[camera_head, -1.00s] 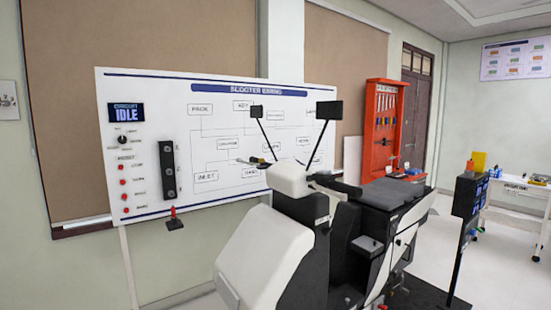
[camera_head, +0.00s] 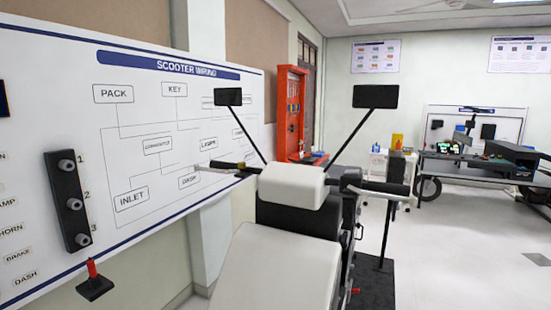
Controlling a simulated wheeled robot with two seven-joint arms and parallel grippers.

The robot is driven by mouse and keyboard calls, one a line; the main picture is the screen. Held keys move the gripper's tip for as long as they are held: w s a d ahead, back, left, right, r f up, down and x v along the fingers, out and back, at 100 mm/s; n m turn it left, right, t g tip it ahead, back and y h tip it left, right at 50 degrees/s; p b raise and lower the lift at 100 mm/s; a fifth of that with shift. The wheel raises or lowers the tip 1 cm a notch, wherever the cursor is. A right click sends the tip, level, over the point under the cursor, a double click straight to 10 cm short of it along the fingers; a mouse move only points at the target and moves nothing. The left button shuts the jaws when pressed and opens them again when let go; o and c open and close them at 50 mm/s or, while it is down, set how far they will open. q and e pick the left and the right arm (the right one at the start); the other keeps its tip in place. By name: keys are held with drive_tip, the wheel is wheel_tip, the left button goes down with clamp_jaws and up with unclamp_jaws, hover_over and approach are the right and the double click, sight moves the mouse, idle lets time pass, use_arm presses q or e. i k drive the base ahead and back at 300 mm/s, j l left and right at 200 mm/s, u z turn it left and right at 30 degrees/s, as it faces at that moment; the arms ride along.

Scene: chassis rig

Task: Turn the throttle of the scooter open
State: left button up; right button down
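A white cover (camera_head: 293,186) tops the front panel. One handlebar end with a dark grip (camera_head: 219,165) reaches left, in front of the wiring board. The other dark grip (camera_head: 385,188) reaches right, with a thin lever near it. I cannot tell from the look of the grips which is the throttle or how far it is turned. Neither of my grippers is in view.
The wiring board (camera_head: 110,105) runs along the left wall, with a black three-knob strip (camera_head: 68,200) and a red-handled switch (camera_head: 94,282). Two mirrors on stalks rise above the handlebar, the right one (camera_head: 376,96) nearer.

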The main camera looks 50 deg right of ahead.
sight(216, 164)
drive_tip(key=i+z, duration=0.15)
drive_tip(key=z, duration=0.35)
drive_tip(key=i+j+z, duration=0.15)
drive_tip(key=z, duration=0.35)
drive_tip(key=i+j+z, duration=0.1)
drive_tip(key=z, duration=0.4)
drive_tip(key=j+z, duration=0.3)
drive_tip(key=z, duration=0.15)
drive_tip(key=i+j+z, duration=0.1)
drive_tip(key=j+z, duration=0.15)
drive_tip(key=z, duration=0.25)
